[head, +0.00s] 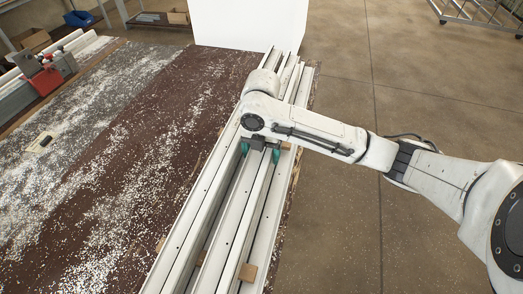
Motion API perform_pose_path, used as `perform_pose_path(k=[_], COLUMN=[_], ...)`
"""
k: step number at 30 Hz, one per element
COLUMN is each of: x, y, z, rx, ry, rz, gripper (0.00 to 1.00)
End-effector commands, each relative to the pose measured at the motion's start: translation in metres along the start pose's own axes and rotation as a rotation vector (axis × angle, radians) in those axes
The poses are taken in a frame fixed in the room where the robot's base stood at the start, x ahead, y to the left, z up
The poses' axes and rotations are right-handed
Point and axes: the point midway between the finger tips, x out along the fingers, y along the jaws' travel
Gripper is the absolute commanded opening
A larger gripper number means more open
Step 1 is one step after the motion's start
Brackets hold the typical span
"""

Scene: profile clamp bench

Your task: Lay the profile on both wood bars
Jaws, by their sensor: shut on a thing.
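Long white profiles lie lengthwise along the right side of the bench. My gripper (260,152) points down among them, its teal fingertips on either side of one white profile (240,212). It is shut on this profile, which runs from under the wrist toward the near edge of the picture. A near wood bar shows as a light brown block (248,272) beside the profile's near part. A farther wood bar shows as a small brown piece (286,146) right of the gripper. My arm hides part of the profiles. I cannot tell whether the held profile touches either bar.
The brown bench top (130,150) is strewn with white chips. A red-and-grey clamp or machine (45,76) stands at its left edge. A small pale block (43,141) lies nearby. A large white panel (248,22) stands behind. Open floor (440,80) lies to the right.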

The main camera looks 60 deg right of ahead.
Motion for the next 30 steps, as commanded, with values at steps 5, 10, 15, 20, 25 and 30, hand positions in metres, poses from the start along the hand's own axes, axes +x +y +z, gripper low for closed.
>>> perform_pose_path(k=[5,10,15,20,25,30], x=[0.001,0.001,-0.007,-0.033,-0.070,-0.101], y=[0.000,0.000,0.000,0.001,0.001,0.000], z=[0.000,0.000,0.000,0.000,0.000,0.001], rx=[0.000,0.000,0.000,-0.002,-0.003,-0.002], ry=[0.000,0.000,-0.001,-0.003,-0.003,-0.005], rz=[0.000,0.000,0.001,0.002,0.002,-0.001], gripper=[0.90,0.90,0.90,0.90,0.90,0.90])
